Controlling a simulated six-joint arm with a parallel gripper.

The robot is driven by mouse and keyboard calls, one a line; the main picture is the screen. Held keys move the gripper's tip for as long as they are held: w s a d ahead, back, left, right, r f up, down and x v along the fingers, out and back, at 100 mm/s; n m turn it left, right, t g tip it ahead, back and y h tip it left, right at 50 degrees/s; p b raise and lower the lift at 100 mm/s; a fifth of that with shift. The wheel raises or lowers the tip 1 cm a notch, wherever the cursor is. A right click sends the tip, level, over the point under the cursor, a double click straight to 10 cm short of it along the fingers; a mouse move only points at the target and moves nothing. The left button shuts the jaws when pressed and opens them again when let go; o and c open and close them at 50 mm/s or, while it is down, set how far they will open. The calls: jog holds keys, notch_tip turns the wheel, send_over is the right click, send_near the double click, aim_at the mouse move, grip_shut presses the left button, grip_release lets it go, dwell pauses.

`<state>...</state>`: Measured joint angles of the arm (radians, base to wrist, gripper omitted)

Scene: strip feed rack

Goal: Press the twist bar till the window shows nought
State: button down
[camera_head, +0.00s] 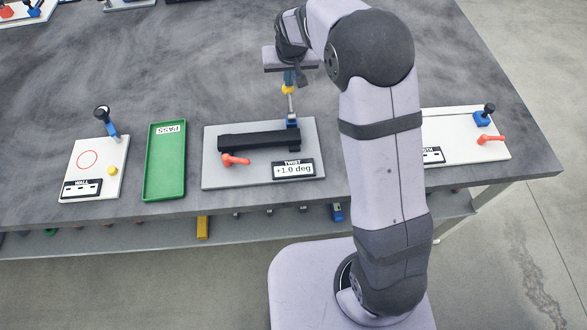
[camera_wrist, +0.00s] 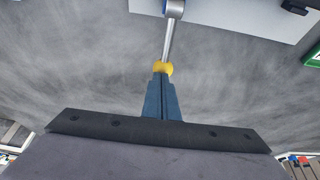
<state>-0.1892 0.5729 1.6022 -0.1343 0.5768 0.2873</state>
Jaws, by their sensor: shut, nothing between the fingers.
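The twist fixture is a grey plate (camera_head: 215,180) carrying a long black beam (camera_head: 250,141), a red handle (camera_head: 235,160) and a window (camera_head: 293,170) labelled TWIST that reads +1.0 deg. A metal bar (camera_head: 291,105) with a yellow ball end (camera_head: 288,90) sticks out from a blue block (camera_head: 292,122) at the beam's right end. The wrist view also shows the bar (camera_wrist: 168,42) and ball (camera_wrist: 163,67). My gripper (camera_wrist: 162,78) is shut and empty, its blue fingertips right at the ball. I cannot tell whether they touch it.
A green PASS tray (camera_head: 150,192) and a white WALL board (camera_head: 115,157) stand left of the fixture. Another white board (camera_head: 450,125) with a red handle lies to the right, partly behind my arm. The table behind the fixture is mostly clear.

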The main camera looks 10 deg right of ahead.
jog(key=shift+f, duration=0.4)
jog(key=shift+r, duration=0.2)
notch_tip(320, 180, up, 9)
jog(key=p, duration=0.6)
jog(key=shift+p, duration=0.35)
dwell(0.5)
dwell(0.5)
